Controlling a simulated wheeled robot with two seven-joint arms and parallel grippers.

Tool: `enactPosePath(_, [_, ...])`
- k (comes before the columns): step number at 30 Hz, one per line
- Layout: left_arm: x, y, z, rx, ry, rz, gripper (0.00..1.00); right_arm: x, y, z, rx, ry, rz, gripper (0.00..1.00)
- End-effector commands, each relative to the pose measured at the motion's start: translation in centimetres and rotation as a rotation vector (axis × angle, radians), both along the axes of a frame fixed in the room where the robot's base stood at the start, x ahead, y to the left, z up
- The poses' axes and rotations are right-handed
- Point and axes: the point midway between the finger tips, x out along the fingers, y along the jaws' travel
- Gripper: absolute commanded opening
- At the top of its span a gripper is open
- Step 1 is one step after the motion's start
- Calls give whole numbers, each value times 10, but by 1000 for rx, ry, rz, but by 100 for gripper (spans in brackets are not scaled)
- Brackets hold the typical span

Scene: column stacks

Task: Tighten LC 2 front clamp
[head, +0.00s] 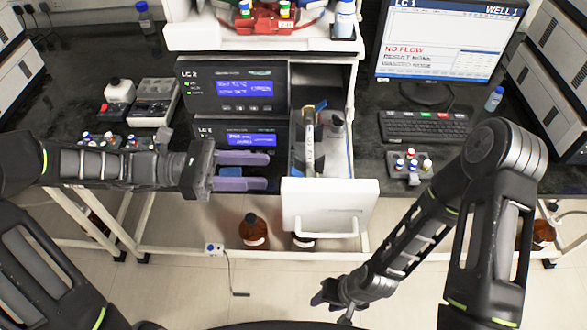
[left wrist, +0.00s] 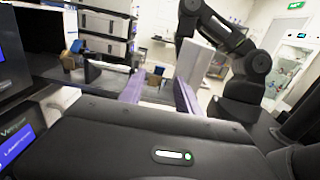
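The LC 2 stack (head: 232,88) stands in the middle of the head view, with a lit blue screen on each of two dark modules. A white drawer (head: 352,186) is pulled out beside them. In it a slim column with a white label (head: 309,128) lies lengthwise, with a blue piece (head: 320,106) near its far end. The front clamp cannot be made out clearly. My left gripper (head: 266,171) is open and empty, left of the drawer, fingers pointing right. Its spread fingers also show in the left wrist view (left wrist: 160,92). My right gripper (head: 335,296) is low in front, away from the drawer; its fingers are unclear.
A keyboard (head: 425,127) and an LC 1 monitor (head: 445,45) stand to the right. A small vial rack (head: 408,170) is at the bench edge. Brown bottles (head: 254,232) stand below the drawer. Solvent bottles and a red tray (head: 262,20) sit on top of the stack.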

Motion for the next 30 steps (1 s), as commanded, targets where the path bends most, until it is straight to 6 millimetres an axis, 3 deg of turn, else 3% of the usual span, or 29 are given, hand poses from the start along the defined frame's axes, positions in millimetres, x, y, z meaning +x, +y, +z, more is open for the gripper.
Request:
enactPosePath(11, [-1, -23, -1, 2, -2, -6, 40, 1, 0, -6, 2, -2, 1, 39])
enactPosePath(21, [-1, -71, 1, 0, 0, -2, 40, 0, 0, 2, 0, 0, 0, 39])
enactPosePath(30, [0, -78, 0, 1, -1, 1, 40, 0, 0, 2, -1, 1, -1, 39])
